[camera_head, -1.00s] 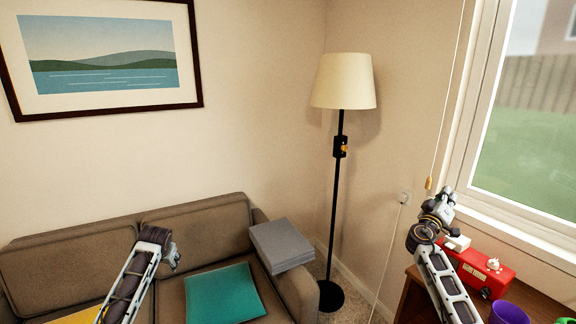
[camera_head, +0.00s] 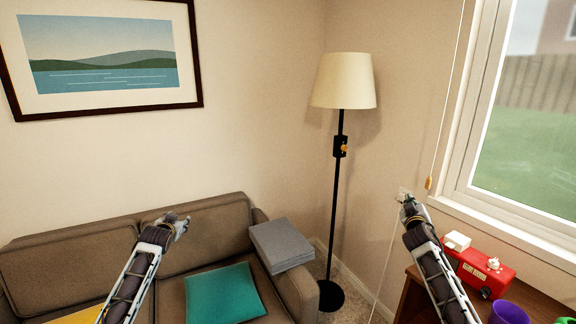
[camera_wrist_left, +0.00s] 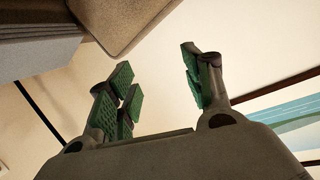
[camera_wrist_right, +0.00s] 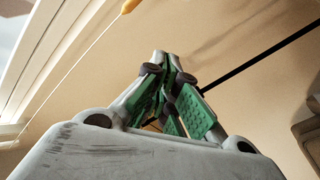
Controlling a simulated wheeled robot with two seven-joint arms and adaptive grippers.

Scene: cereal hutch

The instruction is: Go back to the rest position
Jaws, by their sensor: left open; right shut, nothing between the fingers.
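My left gripper (camera_head: 183,226) is raised in front of the sofa's back in the head view. In the left wrist view its green-padded fingers (camera_wrist_left: 160,88) are spread apart with nothing between them. My right gripper (camera_head: 406,198) is raised in front of the wall, between the floor lamp and the window. In the right wrist view its fingertips (camera_wrist_right: 168,62) meet and hold nothing.
A floor lamp (camera_head: 338,220) stands in the corner. The brown sofa (camera_head: 70,262) holds a teal cushion (camera_head: 222,295) and a folded grey blanket (camera_head: 281,245).

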